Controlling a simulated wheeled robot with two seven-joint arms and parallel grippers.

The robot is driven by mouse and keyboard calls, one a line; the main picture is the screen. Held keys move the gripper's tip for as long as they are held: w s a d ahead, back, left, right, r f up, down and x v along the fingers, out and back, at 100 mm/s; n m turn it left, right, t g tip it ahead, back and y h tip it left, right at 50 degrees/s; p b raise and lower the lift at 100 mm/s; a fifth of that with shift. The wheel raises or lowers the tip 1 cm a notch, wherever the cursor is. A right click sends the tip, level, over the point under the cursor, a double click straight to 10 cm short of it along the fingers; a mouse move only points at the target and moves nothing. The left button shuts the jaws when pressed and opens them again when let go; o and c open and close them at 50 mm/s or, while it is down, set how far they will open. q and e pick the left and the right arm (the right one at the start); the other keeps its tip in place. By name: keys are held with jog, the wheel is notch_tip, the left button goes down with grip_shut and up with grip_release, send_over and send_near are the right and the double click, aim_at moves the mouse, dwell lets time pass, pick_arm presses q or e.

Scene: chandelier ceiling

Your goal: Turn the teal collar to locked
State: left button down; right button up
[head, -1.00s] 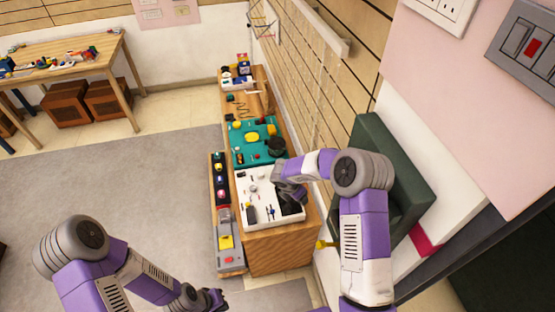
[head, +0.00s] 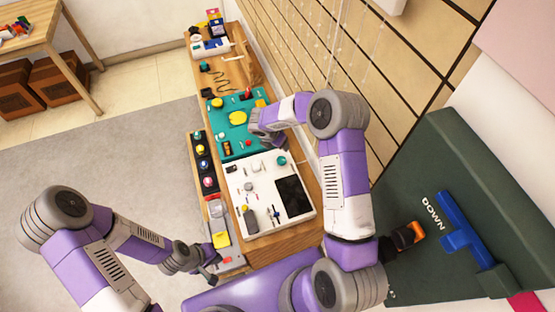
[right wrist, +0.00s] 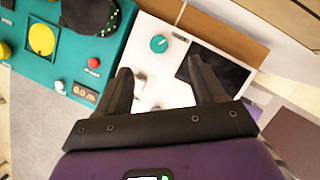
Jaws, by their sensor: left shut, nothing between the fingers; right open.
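The teal collar (head: 281,160) is a small round piece near the far right corner of the white panel (head: 236,183). In the right wrist view the teal collar (right wrist: 158,44) carries a light mark across its face. My right gripper (right wrist: 160,68) is open and empty, its fingers pointing at the white panel with the collar just beyond the gap between the tips, apart from them. In the head view its fingertips are hidden behind my arm. My left gripper (head: 207,276) is shut and empty, low near the front end of the bench, far from the collar.
A teal board (head: 226,146) with a yellow disc (right wrist: 42,39) and a red button (right wrist: 93,63) adjoins the white panel. A black screen (head: 293,196) lies beside the collar. A low strip of coloured buttons (head: 203,165) runs along the left. The wall is close on the right.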

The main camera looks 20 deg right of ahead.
jog(key=b, duration=0.9)
send_near(281, 160)
jog(key=b+x, duration=0.1)
jog(key=x, duration=0.7)
jog(key=c, duration=1.1)
jog(key=shift+o, duration=0.2)
